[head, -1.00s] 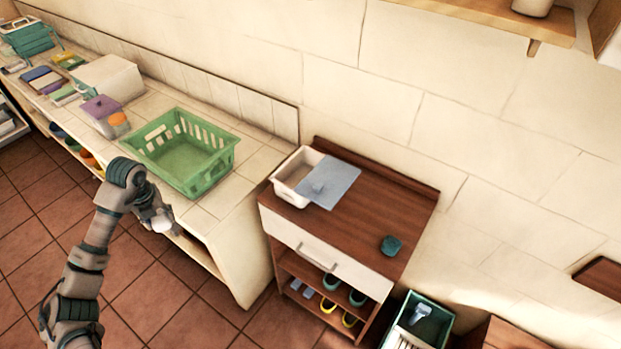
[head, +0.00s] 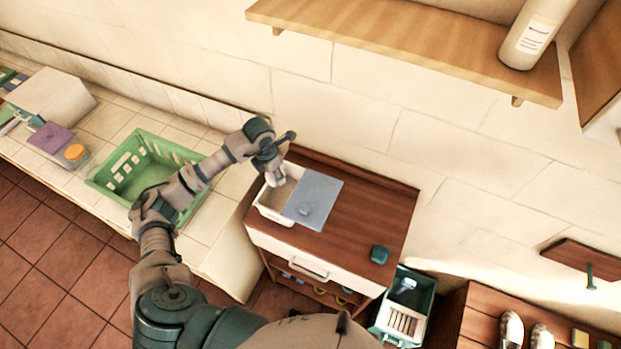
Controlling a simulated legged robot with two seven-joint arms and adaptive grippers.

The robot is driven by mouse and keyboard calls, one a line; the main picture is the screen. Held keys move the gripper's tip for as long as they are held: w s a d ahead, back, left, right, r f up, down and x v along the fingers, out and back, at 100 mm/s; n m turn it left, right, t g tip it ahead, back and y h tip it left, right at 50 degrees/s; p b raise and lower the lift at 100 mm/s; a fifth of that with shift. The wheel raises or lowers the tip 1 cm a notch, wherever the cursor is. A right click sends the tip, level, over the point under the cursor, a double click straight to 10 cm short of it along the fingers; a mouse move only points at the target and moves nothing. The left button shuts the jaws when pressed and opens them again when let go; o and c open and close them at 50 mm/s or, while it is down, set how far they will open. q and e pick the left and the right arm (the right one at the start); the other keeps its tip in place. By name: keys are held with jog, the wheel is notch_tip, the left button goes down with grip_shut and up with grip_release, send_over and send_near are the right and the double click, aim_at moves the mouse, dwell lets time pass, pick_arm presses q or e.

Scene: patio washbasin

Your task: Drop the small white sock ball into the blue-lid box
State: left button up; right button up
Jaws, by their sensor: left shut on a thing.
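The white box (head: 272,214) stands on the brown wooden cabinet. Its blue lid (head: 313,199) covers the right part and leaves the left part open. My left gripper (head: 274,178) is over the open left part of the box, shut on the small white sock ball (head: 275,181). The fingers partly hide the ball, and I cannot tell how far it is above the box floor. My right gripper is not in view.
A green basket (head: 104,179) sits on the tiled counter, behind my left arm. A small teal object (head: 379,254) lies on the cabinet top (head: 350,223). A wooden shelf (head: 400,45) with a white bottle (head: 535,35) juts from the wall above.

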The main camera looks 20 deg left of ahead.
pick_arm(q)
jog(key=shift+w+d, duration=0.2)
jog(key=shift+d, duration=0.2)
jog(key=shift+d+f+m, duration=0.15)
jog(key=shift+d+m, duration=0.05)
jog(key=shift+m, duration=0.1)
jog(key=shift+s+d+f+b, duration=0.1)
jog(key=shift+s+f+b, duration=0.05)
jog(key=shift+f+b, duration=0.2)
jog(key=f+b, duration=0.1)
jog(key=f, duration=0.2)
jog(key=f+b, duration=0.1)
jog(key=shift+a+f+b, duration=0.3)
jog(key=shift+a+f, duration=0.1)
jog(key=o, duration=1)
jog(key=shift+o, duration=0.6)
jog(key=shift+d, duration=0.3)
jog(key=r, duration=0.7)
jog(key=s+r, duration=0.1)
jog(key=r, duration=0.3)
jog(key=shift+a+r, duration=0.1)
jog(key=shift+a, duration=0.3)
jog(key=shift+d+r, duration=0.2)
jog(key=shift+r, duration=0.2)
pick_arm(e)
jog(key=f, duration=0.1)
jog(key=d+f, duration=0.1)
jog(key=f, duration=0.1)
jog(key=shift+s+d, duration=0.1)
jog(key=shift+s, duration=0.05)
